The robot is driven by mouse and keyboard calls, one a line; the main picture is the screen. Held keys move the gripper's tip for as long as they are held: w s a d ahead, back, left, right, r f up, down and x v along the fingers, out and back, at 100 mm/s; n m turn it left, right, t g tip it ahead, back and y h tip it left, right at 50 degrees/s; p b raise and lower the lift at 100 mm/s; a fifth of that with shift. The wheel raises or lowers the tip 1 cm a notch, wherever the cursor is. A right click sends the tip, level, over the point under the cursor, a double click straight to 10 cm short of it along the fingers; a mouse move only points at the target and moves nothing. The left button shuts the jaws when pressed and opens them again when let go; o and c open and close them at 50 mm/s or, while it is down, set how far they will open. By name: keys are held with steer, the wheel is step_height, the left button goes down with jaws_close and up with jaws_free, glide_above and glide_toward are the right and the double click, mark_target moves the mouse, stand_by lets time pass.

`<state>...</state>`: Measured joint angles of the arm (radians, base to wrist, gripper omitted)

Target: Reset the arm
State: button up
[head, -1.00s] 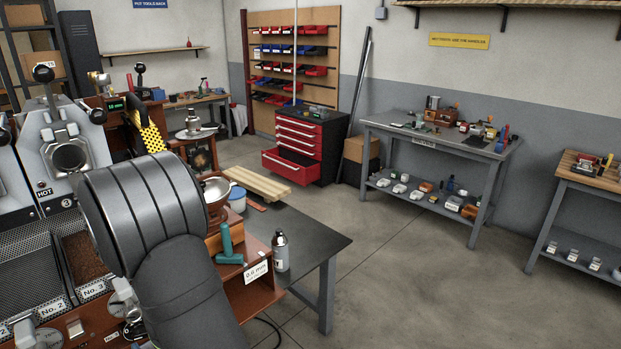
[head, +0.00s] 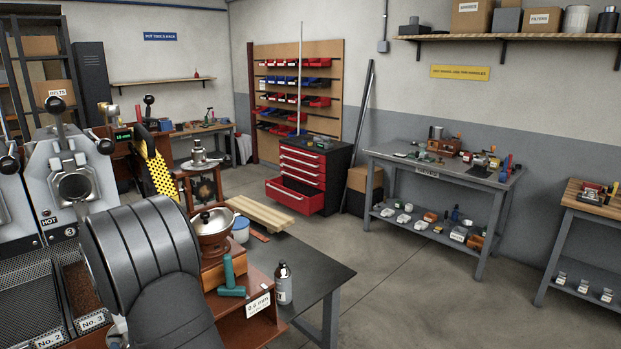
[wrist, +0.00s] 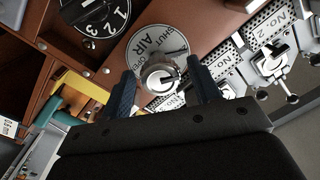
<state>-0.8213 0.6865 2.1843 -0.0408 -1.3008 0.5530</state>
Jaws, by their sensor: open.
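My gripper (wrist: 160,68) shows in the wrist view with its two dark blue fingers spread apart. A round silver knob on a dial marked "SHUT" and "AIR" (wrist: 143,38) lies between the fingers in the picture. I cannot tell whether either finger touches it. Nothing is seen gripped. In the head view my dark grey arm fills the lower left, in front of the roaster (head: 77,187), and my gripper is hidden there.

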steer(key=s+d+n, duration=0.9)
steer(key=s+d, duration=0.2)
steer(key=d, duration=0.1)
steer(key=shift+n, duration=0.4)
stand_by(0.4)
stand_by(0.6)
steer(key=m, duration=0.9)
steer(key=shift+w+d+m, duration=0.1)
steer(key=shift+w+m, duration=0.15)
steer(key=shift+m, duration=0.15)
